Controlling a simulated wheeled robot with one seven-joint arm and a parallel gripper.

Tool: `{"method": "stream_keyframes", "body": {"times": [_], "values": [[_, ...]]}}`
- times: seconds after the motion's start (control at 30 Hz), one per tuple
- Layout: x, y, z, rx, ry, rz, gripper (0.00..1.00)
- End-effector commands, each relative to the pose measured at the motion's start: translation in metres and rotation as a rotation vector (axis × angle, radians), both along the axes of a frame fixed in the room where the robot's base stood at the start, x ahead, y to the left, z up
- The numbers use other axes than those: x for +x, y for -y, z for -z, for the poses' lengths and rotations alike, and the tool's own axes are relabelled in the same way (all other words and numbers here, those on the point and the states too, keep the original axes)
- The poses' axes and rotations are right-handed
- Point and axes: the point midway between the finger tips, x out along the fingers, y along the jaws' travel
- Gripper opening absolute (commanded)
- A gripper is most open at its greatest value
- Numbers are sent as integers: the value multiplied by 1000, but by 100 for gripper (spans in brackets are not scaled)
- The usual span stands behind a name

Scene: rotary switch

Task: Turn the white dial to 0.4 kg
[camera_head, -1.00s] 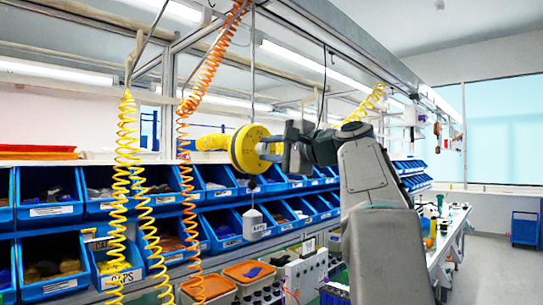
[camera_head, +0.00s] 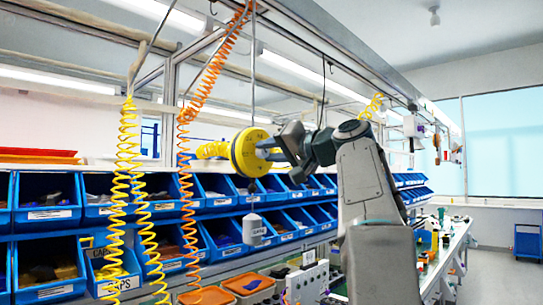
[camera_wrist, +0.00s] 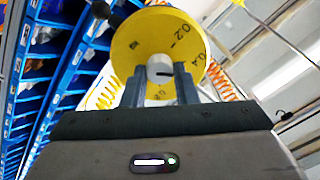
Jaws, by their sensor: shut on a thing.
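A round yellow scale disc (camera_head: 248,152) hangs on a thin rod from the overhead rail, near the middle of the head view. In the wrist view the yellow disc (camera_wrist: 192,27) fills the upper middle, with black marks, "0.2" and what looks like "0.4" on its right side. My gripper (camera_wrist: 160,80) is shut on the white dial, one finger on each side. In the head view my gripper (camera_head: 270,150) reaches the disc's right face; the dial is hidden there.
A grey-white weight (camera_head: 254,230) hangs below the disc. Yellow (camera_head: 127,190) and orange (camera_head: 187,150) coiled hoses hang at the left. Blue bins (camera_head: 45,205) line the shelf behind. A workbench (camera_head: 455,240) stands at the right, with open floor beyond.

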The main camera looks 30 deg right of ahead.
Motion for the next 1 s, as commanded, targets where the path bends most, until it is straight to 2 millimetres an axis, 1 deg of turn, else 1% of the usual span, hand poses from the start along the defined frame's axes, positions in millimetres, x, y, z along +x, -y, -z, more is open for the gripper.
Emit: {"method": "stream_keyframes", "body": {"times": [0.2,0.4,0.6,1.0], "values": [[0,0,1,-127,45,0,3],[0,0,1,-199,70,-1,3],[0,0,1,-230,82,-1,3],[0,0,1,-235,83,-1,3]]}}
